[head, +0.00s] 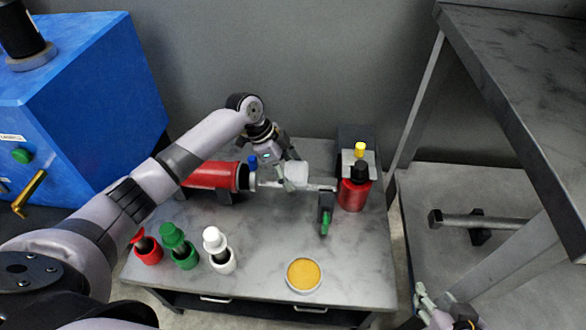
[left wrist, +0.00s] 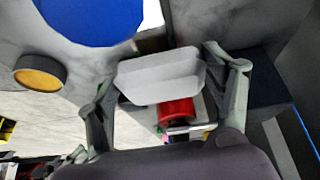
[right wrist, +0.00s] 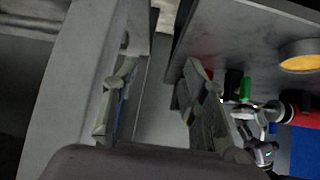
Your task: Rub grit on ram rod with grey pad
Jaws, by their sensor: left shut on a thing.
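The ram is a red cylinder (head: 212,175) lying across the bench, with a silver rod (head: 320,187) coming out of its right end. My left gripper (head: 285,160) is above the rod. It is shut on a pale grey pad (head: 296,174), which also shows between the fingers in the left wrist view (left wrist: 160,76). The pad overlaps the rod in the head view; I cannot tell whether they touch. Grit on the rod cannot be made out. My right gripper (right wrist: 155,105) is open and empty, off the bench at the lower right of the head view (head: 445,318).
A round orange-filled dish (head: 304,275) is at the front. A red can (head: 353,193) and a green-handled part (head: 325,215) are to the right. A grey frame (head: 500,90) rises at right.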

